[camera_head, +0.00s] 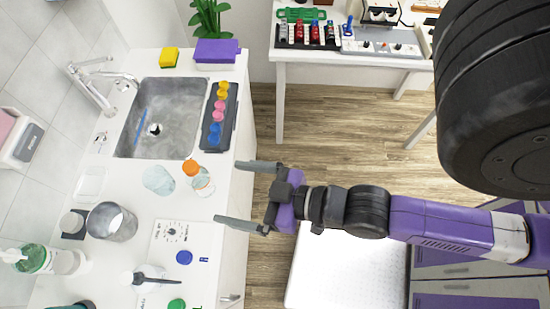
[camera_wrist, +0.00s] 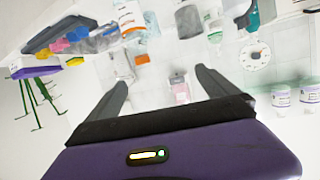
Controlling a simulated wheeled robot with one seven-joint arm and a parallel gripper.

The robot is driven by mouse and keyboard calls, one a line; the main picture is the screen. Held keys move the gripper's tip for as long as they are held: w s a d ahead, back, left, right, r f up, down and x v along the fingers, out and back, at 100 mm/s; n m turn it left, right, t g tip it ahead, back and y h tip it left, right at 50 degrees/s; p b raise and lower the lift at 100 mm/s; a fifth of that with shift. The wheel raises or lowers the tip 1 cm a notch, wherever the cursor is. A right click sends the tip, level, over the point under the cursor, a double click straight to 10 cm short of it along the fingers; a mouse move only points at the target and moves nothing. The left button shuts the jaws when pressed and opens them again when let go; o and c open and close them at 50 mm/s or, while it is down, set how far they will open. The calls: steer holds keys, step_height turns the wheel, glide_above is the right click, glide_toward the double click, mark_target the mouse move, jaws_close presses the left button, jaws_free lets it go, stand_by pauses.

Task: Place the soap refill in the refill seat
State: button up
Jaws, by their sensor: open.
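My gripper (camera_head: 240,195) is open and empty, with its fingers over the front edge of the counter. In the wrist view its two fingers (camera_wrist: 162,82) are spread apart. A white unit (camera_head: 12,153) on the tiled wall holds a pink block (camera_head: 6,126), probably the soap refill, with a dark grey panel (camera_head: 29,141) beside it. The pink block (camera_wrist: 181,92) also shows between the fingers in the wrist view, well beyond them. I cannot tell which part is the refill seat, or whether the block is fully in it.
The counter holds an orange-capped bottle (camera_head: 200,182), a clear blue object (camera_head: 158,180), a metal cup (camera_head: 111,222), a dial panel (camera_head: 173,234) and a pump bottle (camera_head: 50,259). The sink (camera_head: 165,115) and tap (camera_head: 95,90) lie behind. A cluttered table (camera_head: 300,55) stands apart, with floor between.

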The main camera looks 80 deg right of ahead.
steer(key=r+v, duration=0.1)
steer(key=v, duration=0.8)
steer(key=shift+d+n, duration=0.15)
steer(key=shift+n, duration=0.15)
steer(key=shift+w, duration=0.1)
step_height(320, 180, down, 7)
steer(key=b, duration=0.7)
steer(key=shift+f, duration=0.2)
